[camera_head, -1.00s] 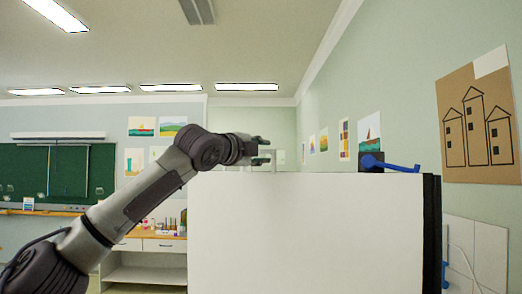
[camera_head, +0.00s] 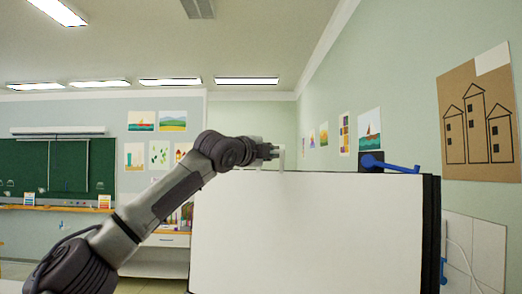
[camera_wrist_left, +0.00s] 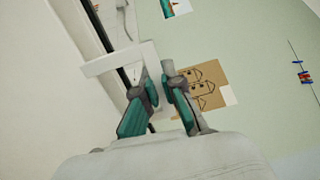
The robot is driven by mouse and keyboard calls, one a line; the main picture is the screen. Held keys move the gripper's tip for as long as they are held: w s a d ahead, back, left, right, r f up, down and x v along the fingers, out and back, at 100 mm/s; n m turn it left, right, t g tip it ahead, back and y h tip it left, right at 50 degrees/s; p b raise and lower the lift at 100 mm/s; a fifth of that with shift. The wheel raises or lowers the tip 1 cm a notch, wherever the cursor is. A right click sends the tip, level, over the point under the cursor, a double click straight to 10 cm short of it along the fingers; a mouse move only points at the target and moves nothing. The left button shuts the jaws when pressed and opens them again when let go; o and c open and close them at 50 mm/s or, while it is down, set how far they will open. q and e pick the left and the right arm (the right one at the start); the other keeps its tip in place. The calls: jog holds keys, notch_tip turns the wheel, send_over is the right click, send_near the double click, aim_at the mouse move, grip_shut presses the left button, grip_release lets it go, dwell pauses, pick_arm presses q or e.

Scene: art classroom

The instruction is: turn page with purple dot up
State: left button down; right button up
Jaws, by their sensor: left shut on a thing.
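A large white page board (camera_head: 300,230) stands upright ahead of me in the head view, its face blank. No purple dot shows in any view. A thin white handle (camera_head: 281,158) rises from its top edge; it also shows in the left wrist view as a white bracket (camera_wrist_left: 110,60). My left gripper (camera_head: 272,152) is at this handle, just above the board's top edge. In the left wrist view its teal-padded fingers (camera_wrist_left: 162,95) are close together, with the handle's end between them. My right gripper is in neither view.
A blue lever (camera_head: 390,164) on a dark clamp sits at the board's top right, near the wall. A black frame (camera_head: 431,230) edges the board's right side. A shelf unit (camera_head: 160,255) and a green chalkboard (camera_head: 60,167) stand behind at the left.

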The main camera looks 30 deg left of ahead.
pick_arm(q)
jog(key=shift+w+d+f, duration=0.1)
jog(key=shift+w+f, duration=0.15)
jog(key=shift+w, duration=0.9)
jog(key=shift+w+d+f, duration=0.1)
jog(key=shift+w+f, duration=0.15)
jog(key=shift+w, duration=0.9)
jog(key=c, duration=1.5)
grip_release()
jog(key=shift+o, duration=1.3)
jog(key=shift+w, duration=0.25)
jog(key=shift+s+a+r, duration=0.1)
jog(key=shift+s+r, duration=0.05)
jog(key=shift+s, duration=0.1)
jog(key=shift+w, duration=0.1)
